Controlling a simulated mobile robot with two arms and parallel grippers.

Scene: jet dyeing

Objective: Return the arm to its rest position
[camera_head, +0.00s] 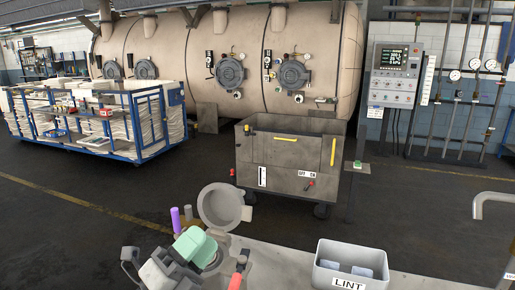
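My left gripper (178,264) is at the bottom left, a grey blocky shape reaching in over the near work surface. A mint-green block (196,245) shows right at its front end; I cannot tell whether the fingers hold it or only lie in front of it. The fingertips are not clearly visible, so open or shut cannot be made out. Just beyond is a grey round vessel (213,262) with its round lid (222,206) swung up open. The green block partly hides the vessel's mouth. My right gripper is not in view.
A grey bin labelled LINT (349,281) with grey pieces inside stands to the right. A red handle (238,271) and a purple cylinder (175,220) are close to the gripper. A grey cart (285,178), blue-framed trolley (125,130) and control panel (394,75) stand beyond open floor.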

